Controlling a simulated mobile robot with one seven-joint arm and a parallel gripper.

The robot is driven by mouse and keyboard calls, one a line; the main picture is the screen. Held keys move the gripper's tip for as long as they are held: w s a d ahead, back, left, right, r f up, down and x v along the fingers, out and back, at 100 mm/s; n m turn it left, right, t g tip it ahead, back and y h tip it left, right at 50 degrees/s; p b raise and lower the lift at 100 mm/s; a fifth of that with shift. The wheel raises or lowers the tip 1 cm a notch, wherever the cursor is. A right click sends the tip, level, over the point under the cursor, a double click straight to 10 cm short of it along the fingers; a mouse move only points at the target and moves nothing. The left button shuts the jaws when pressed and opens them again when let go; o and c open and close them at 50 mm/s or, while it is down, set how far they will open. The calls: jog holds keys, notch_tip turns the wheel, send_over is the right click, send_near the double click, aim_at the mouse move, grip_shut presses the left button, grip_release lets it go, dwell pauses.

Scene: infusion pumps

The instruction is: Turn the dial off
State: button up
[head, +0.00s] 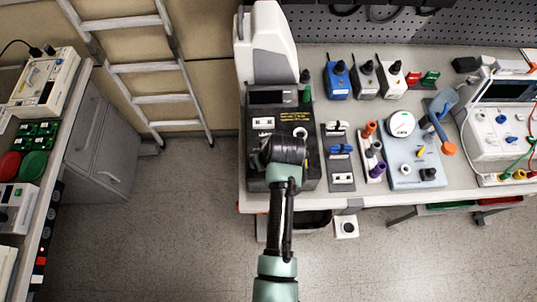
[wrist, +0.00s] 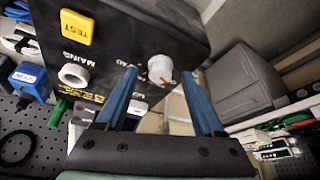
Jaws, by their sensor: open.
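A black unit (head: 274,114) with a small display and yellow lettering stands at the left end of the bench in the head view. In the wrist view its face (wrist: 120,25) carries a white round dial (wrist: 160,68) with a red mark, and a second white knob (wrist: 74,75) beside the word MAINS. My gripper (head: 284,150) is over the lower part of the unit in the head view, covering some of its face. In the wrist view my open gripper (wrist: 159,74) has its blue fingers on either side of the red-marked dial; contact cannot be told.
A yellow TEST button (wrist: 77,27) is on the same face. Right of the unit are switch modules (head: 341,168), a pale blue device (head: 410,150) with a lever, and blue, grey and white boxes behind. A ladder (head: 150,65) leans at the left; the floor there is clear.

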jog(key=b+v, duration=0.2)
jog(key=v, duration=1)
jog(key=shift+s+r, duration=0.2)
jog(key=shift+r, duration=0.05)
jog(key=w+r+m+t+h+b, duration=0.15)
jog(key=w+r+t, duration=0.25)
jog(key=r, duration=0.4)
jog(key=w+r+t+b, duration=0.2)
jog(key=w+r+t, duration=0.2)
jog(key=r, duration=0.3)
jog(key=w+r+m+t+b, duration=0.1)
jog(key=w+r+t+b, duration=0.15)
jog(key=r, duration=0.55)
jog(key=s+r+t+b, duration=0.1)
jog(key=s+r+t, duration=0.3)
jog(key=r, duration=0.4)
jog(key=s+a+r+m+t+b, duration=0.1)
jog(key=s+r+t, duration=0.3)
jog(key=r, duration=0.5)
jog(key=s+a+r+m+t+b, duration=0.1)
jog(key=s+r+t, duration=0.3)
jog(key=r, duration=0.4)
jog(key=shift+s+a+r+t, duration=0.2)
jog(key=shift+s+t, duration=0.15)
jog(key=shift+t, duration=0.1)
